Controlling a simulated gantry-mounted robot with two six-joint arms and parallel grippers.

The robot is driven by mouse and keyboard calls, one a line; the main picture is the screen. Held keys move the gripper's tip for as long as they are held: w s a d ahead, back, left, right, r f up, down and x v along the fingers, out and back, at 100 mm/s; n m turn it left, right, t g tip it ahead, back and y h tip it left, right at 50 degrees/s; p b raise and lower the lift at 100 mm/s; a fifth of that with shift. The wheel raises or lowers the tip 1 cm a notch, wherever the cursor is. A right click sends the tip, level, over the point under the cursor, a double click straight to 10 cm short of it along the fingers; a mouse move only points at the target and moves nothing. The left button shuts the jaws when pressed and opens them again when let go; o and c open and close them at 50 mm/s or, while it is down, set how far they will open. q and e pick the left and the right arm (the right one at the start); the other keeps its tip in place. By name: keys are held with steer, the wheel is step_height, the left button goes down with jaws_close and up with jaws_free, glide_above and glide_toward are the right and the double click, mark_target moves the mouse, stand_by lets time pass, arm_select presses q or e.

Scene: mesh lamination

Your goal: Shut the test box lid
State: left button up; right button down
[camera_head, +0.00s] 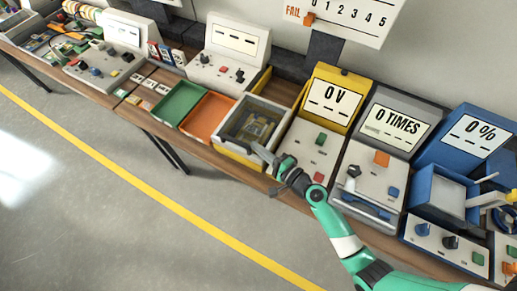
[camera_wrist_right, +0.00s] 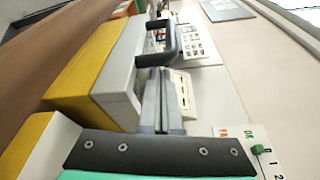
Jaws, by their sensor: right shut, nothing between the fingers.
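The test box (camera_head: 233,151) is a yellow and grey box on the bench, right of the orange tray. Its grey-framed top shows a dark inside with a yellowish piece. No raised lid panel stands above it; the lid seems to lie flat, but I cannot tell if it is fully seated. In the right wrist view the box (camera_wrist_right: 82,68) shows its yellow wall, grey upper part and a black handle (camera_wrist_right: 172,40). My right gripper (camera_head: 258,149) is shut and empty at the box's front right corner; its fingers (camera_wrist_right: 160,78) are close to the handle. My left gripper is out of view.
A green tray (camera_head: 180,103) and an orange tray (camera_head: 207,116) lie left of the box. A yellow "0 V" unit (camera_head: 331,96) stands close on its right, then a grey "0 TIMES" unit (camera_head: 390,125) and a blue "0 %" unit (camera_head: 476,135). The floor in front is clear.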

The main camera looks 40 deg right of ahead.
mark_target(266, 146)
steer(key=shift+w+d+f+b, duration=0.25)
steer(key=shift+d+f+b, duration=0.05)
steer(key=shift+d, duration=0.2)
steer(key=shift+w+d+f+b, duration=0.2)
steer(key=shift+d+f+b, duration=0.05)
steer(key=shift+d, duration=0.2)
steer(key=shift+s+d+r+p, duration=0.15)
steer(key=shift+s+d+r, duration=0.1)
steer(key=shift+d, duration=0.15)
steer(key=shift+s+d+r+p, duration=0.1)
steer(key=shift+s+d+p, duration=0.1)
steer(key=shift+d, duration=0.2)
steer(key=s, duration=0.8)
steer(key=shift+s+d+r, duration=0.2)
steer(key=shift+s+r, duration=0.05)
steer(key=shift+r, duration=0.1)
steer(key=shift+s, duration=0.2)
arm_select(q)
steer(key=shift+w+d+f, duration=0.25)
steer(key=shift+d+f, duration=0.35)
